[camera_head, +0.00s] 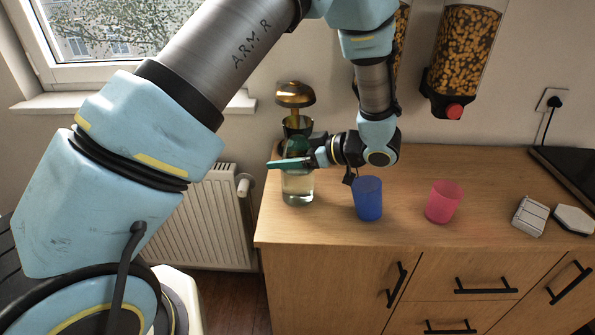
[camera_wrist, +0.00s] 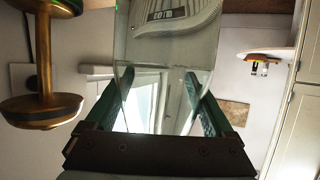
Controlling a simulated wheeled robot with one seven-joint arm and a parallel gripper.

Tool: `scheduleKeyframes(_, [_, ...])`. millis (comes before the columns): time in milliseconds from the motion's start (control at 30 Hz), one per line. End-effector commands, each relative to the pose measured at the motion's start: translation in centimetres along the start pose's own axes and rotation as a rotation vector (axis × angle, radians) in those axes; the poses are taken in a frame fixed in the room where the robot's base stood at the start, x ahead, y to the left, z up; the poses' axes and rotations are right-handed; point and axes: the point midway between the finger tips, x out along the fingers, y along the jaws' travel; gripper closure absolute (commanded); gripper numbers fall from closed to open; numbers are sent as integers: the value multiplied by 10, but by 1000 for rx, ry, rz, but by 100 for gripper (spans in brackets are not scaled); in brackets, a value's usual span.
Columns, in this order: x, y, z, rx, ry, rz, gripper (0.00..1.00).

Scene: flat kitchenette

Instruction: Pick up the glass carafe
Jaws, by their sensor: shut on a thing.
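The glass carafe (camera_head: 298,188) is clear, with pale liquid in its lower part, and stands upright near the left end of the wooden counter in the head view. My gripper (camera_head: 290,163) reaches it from the right, level with its upper part, and is shut on it. In the wrist view the carafe's clear glass (camera_wrist: 158,95) fills the space between the two green fingers of my gripper (camera_wrist: 160,100). The carafe's top is partly hidden by the gripper in the head view. I cannot tell whether its base touches the counter.
A blue cup (camera_head: 368,198) stands just right of the carafe, below my wrist. A pink cup (camera_head: 443,202) is farther right. A brass-topped object (camera_head: 295,95) stands behind the carafe; its brass parts (camera_wrist: 45,60) show in the wrist view. A cereal dispenser (camera_head: 465,55) hangs on the wall.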

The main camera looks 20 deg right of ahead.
Motion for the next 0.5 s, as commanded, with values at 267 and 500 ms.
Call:
scheduleKeyframes(267, [0,-3,10,12,-11,0,100])
scheduleKeyframes(500, [-1,-3,9,11,-9,1,100])
